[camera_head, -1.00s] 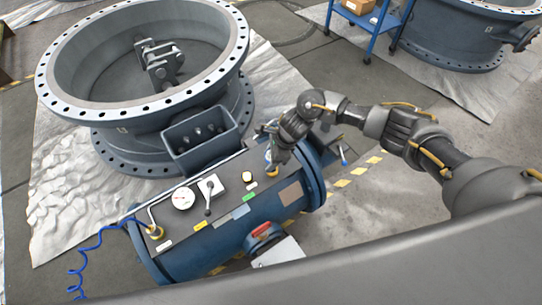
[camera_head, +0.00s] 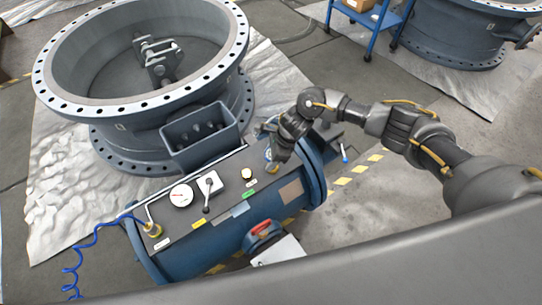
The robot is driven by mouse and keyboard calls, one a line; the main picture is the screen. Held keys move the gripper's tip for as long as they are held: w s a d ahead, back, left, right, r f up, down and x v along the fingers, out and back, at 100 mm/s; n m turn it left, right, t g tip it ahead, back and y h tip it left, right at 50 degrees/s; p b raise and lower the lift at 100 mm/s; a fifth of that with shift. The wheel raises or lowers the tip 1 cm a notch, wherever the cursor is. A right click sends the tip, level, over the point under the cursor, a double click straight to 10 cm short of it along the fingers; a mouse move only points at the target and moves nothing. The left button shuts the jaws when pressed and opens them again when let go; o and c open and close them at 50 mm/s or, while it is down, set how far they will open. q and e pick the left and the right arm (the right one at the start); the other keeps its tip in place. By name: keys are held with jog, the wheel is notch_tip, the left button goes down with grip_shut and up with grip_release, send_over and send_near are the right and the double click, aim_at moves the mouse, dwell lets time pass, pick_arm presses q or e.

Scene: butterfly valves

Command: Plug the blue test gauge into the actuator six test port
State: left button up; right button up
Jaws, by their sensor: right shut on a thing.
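My right gripper (camera_head: 273,153) is at the far right end of the top panel of the blue cylindrical actuator (camera_head: 228,238), pointing down. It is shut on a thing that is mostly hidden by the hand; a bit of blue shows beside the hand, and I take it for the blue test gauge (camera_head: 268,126). A brass-coloured fitting (camera_head: 271,168) shows just under the fingertips. I cannot tell whether the gauge touches or sits in this fitting. The number of the port is too small to read. My left gripper is not in view.
A large flanged butterfly valve (camera_head: 130,130) stands behind. A blue cart (camera_head: 372,18) stands at the back right.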

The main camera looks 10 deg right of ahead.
pick_arm(q)
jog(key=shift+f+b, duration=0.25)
jog(key=shift+b, duration=0.15)
pick_arm(e)
jog(key=shift+d, duration=0.2)
